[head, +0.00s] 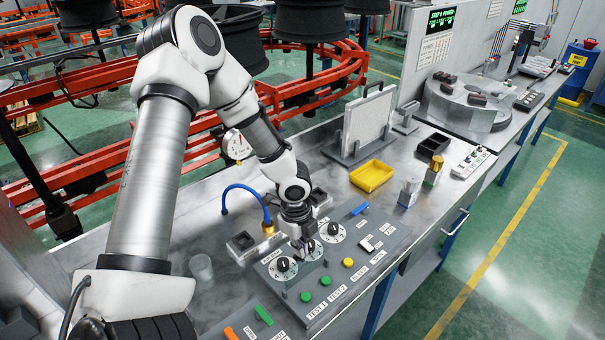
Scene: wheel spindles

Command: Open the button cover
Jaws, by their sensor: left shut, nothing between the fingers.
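The grey control panel (335,277) lies on the metal bench and carries white dials with black knobs, green buttons (326,281), a yellow button (348,262) and small levers. I cannot tell for certain which part is the button cover. A white and black rocker-like part (367,244) sits toward the panel's right side. My left gripper (305,246) points down over the dials, close to the middle knob (310,246). It is shut with nothing in it, and it hides part of the panel behind it. Whether it touches the knob cannot be told. My right gripper is out of view.
A blue bent hose (240,187) and a dark square socket (242,243) stand left of the gripper. A clear cup (201,267) is near the bench's left side. A yellow bin (371,176) and small cylinders (409,191) stand beyond the panel.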

